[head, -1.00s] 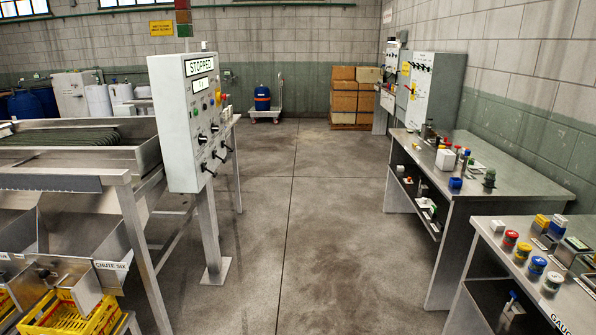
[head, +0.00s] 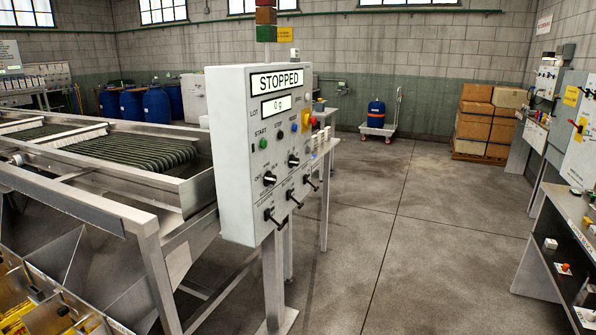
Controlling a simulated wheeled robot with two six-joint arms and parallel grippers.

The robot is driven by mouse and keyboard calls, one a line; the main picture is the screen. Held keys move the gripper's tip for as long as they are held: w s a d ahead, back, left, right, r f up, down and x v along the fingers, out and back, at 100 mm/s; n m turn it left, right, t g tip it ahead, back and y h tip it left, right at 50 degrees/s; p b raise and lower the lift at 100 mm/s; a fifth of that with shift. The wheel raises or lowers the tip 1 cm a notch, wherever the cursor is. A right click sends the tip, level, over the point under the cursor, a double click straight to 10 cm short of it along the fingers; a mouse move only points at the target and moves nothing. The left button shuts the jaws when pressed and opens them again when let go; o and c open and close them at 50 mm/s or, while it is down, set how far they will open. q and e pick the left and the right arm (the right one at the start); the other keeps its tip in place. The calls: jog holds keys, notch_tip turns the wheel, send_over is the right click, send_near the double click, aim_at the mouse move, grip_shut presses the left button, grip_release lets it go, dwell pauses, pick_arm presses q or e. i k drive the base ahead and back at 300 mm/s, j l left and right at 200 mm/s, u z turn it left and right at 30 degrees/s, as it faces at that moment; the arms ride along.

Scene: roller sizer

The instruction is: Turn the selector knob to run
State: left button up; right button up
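The grey control box (head: 236,150) stands on a post in the middle of the head view, its front turned to the right. Its sign (head: 276,81) reads STOPPED, and the small display (head: 276,106) below seems to read 0 g. A black selector knob (head: 269,179) sits at the lower left of the panel, with small labels around it too fine to read surely. A second black knob (head: 293,160) sits to its right. A green button (head: 263,143) is under the START label. Neither of my grippers is in view.
Black lever handles (head: 274,217) stick out along the panel's bottom. The roller machine (head: 150,150) fills the left. Open concrete floor (head: 430,240) lies to the right, before a bench (head: 560,235).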

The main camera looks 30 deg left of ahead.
aim_at(269, 179)
jog(key=i+u, duration=0.1)
jog(key=i, duration=0.45)
jog(key=i+l+u, duration=0.1)
jog(key=i, duration=0.5)
jog(key=i+l+u, duration=0.15)
jog(key=i, duration=0.4)
